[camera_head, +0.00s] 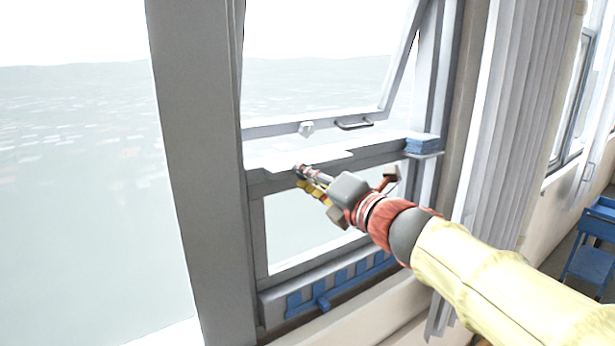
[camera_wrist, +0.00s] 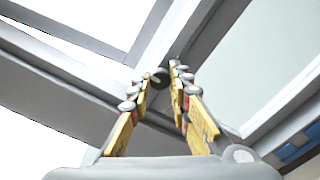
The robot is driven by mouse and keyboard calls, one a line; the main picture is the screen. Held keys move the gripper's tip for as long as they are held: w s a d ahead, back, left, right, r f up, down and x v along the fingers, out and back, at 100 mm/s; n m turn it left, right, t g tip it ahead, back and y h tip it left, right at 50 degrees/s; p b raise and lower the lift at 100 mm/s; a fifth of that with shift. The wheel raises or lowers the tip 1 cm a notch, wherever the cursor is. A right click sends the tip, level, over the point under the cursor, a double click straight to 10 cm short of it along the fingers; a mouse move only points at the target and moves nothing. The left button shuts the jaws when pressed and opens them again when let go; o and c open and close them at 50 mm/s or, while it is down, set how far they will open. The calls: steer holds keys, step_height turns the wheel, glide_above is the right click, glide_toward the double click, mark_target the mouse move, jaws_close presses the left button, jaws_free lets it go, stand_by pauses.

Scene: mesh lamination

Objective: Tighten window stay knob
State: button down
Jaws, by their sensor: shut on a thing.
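My gripper (camera_head: 302,172) reaches up from the lower right to the window's middle crossbar. Its yellow-sided fingers are closed on a small dark round knob (camera_wrist: 160,77), seen between the fingertips in the wrist view, where my gripper (camera_wrist: 162,74) points at the frame. The fingers hide most of the knob, so its turn and tightness cannot be told. The window sash (camera_head: 270,128) above is tilted open. A small pale faceted piece (camera_head: 306,128) sits on its bottom rail, above and apart from the fingers.
A dark handle (camera_head: 354,124) is on the sash rail. A folded blue stack (camera_head: 423,143) rests on a small ledge at the right. A thick grey post (camera_head: 205,170) stands left of my gripper. Grey curtains (camera_head: 510,120) hang at the right, near a blue cart (camera_head: 590,262).

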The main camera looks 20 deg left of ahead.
steer(key=shift+m+p, duration=5.4)
steer(key=shift+m, duration=3.6)
steer(key=c, duration=1.6)
jaws_free()
steer(key=shift+c, duration=0.2)
